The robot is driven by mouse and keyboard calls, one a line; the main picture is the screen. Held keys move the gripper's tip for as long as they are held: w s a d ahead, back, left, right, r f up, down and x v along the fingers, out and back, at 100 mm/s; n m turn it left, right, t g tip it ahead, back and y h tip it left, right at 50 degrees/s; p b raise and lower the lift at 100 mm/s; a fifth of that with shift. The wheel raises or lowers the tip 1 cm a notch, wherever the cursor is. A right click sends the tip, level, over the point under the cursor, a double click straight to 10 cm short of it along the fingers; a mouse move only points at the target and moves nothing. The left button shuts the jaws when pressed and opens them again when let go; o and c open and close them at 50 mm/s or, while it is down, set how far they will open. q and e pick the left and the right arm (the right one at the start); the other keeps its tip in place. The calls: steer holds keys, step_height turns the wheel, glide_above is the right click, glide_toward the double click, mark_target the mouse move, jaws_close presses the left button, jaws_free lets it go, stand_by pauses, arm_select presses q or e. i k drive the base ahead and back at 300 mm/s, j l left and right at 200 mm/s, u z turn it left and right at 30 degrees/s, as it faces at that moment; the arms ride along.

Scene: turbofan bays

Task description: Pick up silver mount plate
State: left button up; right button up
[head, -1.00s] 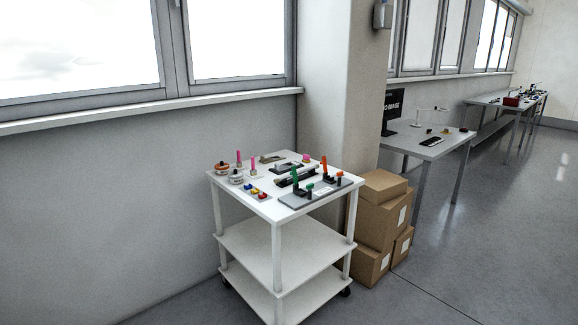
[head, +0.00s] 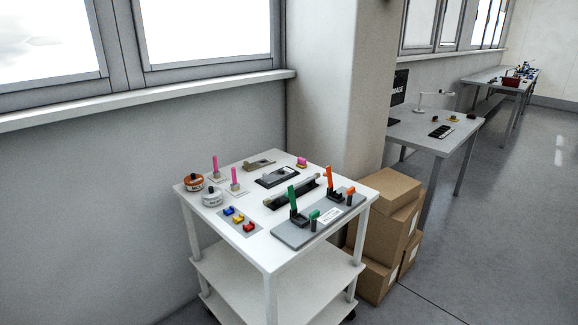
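A white cart (head: 215,228) stands ahead, with small parts on its top. I cannot tell for certain which part is the silver mount plate. A dark flat tray or plate (head: 264,184) with a greyish piece on it lies near the middle back of the top. A tan-grey metal piece (head: 260,163) lies behind it. A long silvery part in a dark holder (head: 292,191) lies in front of it. None of these is held. Neither of my grippers is in view.
On the cart top are a grey fixture (head: 290,236) with green and orange clamps, a pad (head: 240,222) with coloured pieces, two round jars and pink upright pieces. Cardboard boxes (head: 385,225) stand right of the cart, beside a pillar. A desk (head: 450,135) is farther right. Floor is open at right.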

mark_target(277, 175)
steer(key=i+j+z, duration=0.1)
steer(key=i, duration=0.3)
steer(key=i+j+z, duration=0.15)
steer(key=i, duration=0.25)
steer(key=i+j+z, duration=0.1)
steer(key=i, duration=0.3)
steer(key=j, duration=0.1)
